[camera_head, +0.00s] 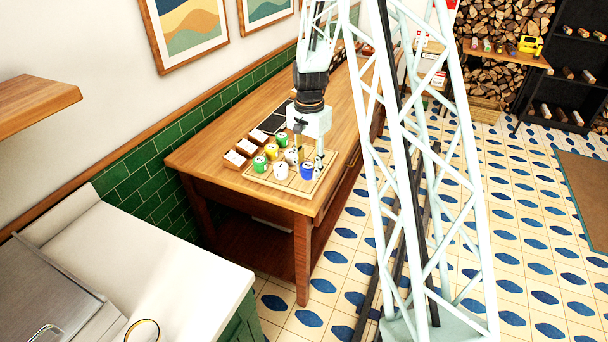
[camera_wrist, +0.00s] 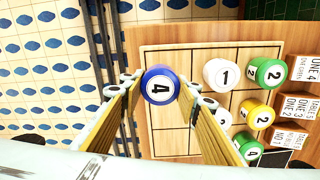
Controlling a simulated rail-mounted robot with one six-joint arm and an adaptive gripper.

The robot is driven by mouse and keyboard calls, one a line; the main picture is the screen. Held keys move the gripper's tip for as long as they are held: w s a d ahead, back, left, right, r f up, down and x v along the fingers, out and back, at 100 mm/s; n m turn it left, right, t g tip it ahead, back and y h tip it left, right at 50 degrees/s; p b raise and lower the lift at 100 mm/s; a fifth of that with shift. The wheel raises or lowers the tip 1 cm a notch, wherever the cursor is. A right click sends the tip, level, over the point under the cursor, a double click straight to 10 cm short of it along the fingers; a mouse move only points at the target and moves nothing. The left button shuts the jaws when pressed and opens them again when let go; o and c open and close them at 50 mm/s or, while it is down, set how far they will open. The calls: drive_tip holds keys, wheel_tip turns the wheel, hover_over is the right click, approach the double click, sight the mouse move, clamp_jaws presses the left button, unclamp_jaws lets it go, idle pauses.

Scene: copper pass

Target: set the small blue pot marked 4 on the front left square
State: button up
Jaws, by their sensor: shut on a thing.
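The small blue pot (camera_wrist: 159,85) with a white top marked 4 is between the two fingers of my gripper (camera_wrist: 160,92) in the wrist view. The fingers are shut on its sides. In the head view the blue pot (camera_head: 307,172) is at the near right part of the light wooden board (camera_head: 329,168), below my gripper (camera_head: 309,160). The board (camera_wrist: 170,142) is divided into squares by dark lines. I cannot tell whether the pot touches the board or hangs just above it.
A white pot marked 1 (camera_wrist: 222,74), a green pot marked 2 (camera_wrist: 267,73), a yellow pot marked 2 (camera_wrist: 257,114) and a green pot marked 4 (camera_wrist: 247,146) stand close by. Another white pot (camera_head: 292,156) is partly hidden. Small wooden card holders (camera_head: 234,159) line the board's left side.

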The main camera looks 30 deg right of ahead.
sight(304, 174)
drive_tip(key=shift+w+a, duration=0.1)
drive_tip(key=shift+w, duration=0.1)
drive_tip(key=shift+w, duration=0.1)
drive_tip(key=shift+w+a, duration=0.35)
drive_tip(key=shift+w, duration=0.2)
drive_tip(key=shift+f, duration=1.8)
drive_tip(key=shift+s+f, duration=0.1)
drive_tip(key=shift+f, duration=0.05)
drive_tip(key=o, duration=0.9)
